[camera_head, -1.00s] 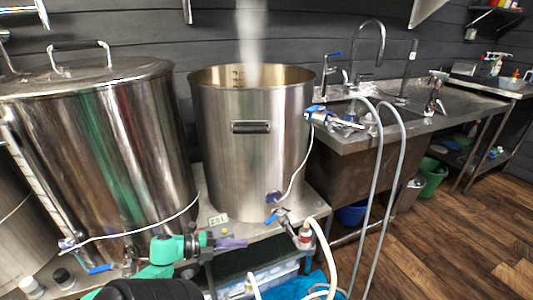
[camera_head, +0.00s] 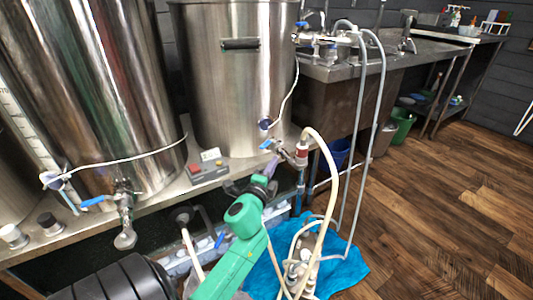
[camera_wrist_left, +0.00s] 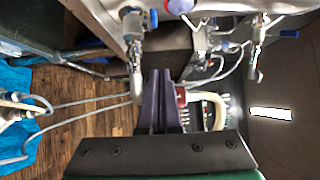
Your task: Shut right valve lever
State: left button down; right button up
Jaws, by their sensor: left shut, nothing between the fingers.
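The right pot's valve (camera_head: 288,152) sits low on the front of the steel pot (camera_head: 225,90), with a red collar (camera_head: 302,150) and a cream hose on it. Its small blue lever (camera_head: 267,144) sticks out to the left. My left gripper (camera_head: 268,168), with purple fingers on a green arm, is just below the lever and valve. The fingers are shut and empty; I cannot tell whether they touch the valve. In the left wrist view the shut fingers (camera_wrist_left: 161,88) point at the red collar (camera_wrist_left: 180,95), partly hidden behind them. My right gripper is not in view.
The left pot (camera_head: 110,100) has its own valve (camera_head: 124,210) with a blue lever (camera_head: 92,201). A small box with a red button (camera_head: 208,170) stands on the bench. Hoses and a blue cloth (camera_head: 340,270) lie at right. The wooden floor (camera_head: 460,210) further right is clear.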

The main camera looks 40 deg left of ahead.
aim_at(270, 143)
pick_arm(q)
jog(key=w+a, duration=0.4)
jog(key=a, duration=0.1)
jog(key=shift+a+b, duration=0.3)
jog(key=shift+a, duration=0.1)
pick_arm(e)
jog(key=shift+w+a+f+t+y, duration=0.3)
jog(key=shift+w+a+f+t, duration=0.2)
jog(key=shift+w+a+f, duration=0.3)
pick_arm(q)
jog(key=shift+w, duration=0.1)
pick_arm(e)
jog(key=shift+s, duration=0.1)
